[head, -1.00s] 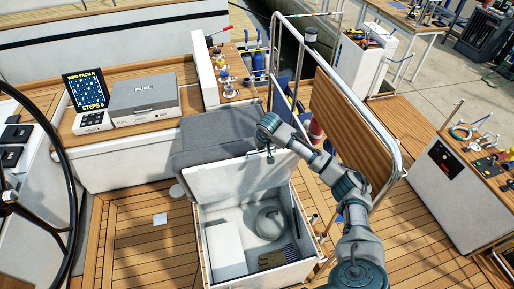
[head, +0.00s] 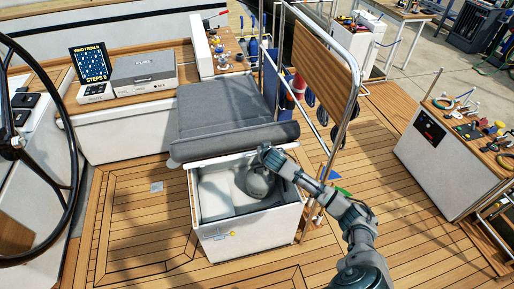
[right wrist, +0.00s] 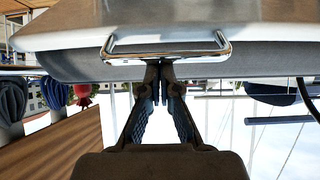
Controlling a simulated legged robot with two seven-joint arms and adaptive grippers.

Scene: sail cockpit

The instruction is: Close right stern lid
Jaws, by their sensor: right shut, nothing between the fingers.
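The stern lid carries a grey cushion (head: 225,105) and is partly lowered over the white locker (head: 250,222). Its front edge stays above the rim, leaving the locker open at the front. A rounded grey object (head: 256,184) shows inside. My right gripper (head: 266,152) is at the lid's front edge, over the opening. In the right wrist view, the shut, empty fingers (right wrist: 164,72) are at a metal handle (right wrist: 168,55) on the lid's pale underside (right wrist: 200,35). I cannot tell whether they touch it. My left gripper is out of view.
A steel rail frame with a wooden panel (head: 318,60) stands right of the locker. The steering wheel (head: 60,110) is at the left. A fuel box (head: 143,70) sits on the bench behind. The teak deck (head: 150,235) is clear in front.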

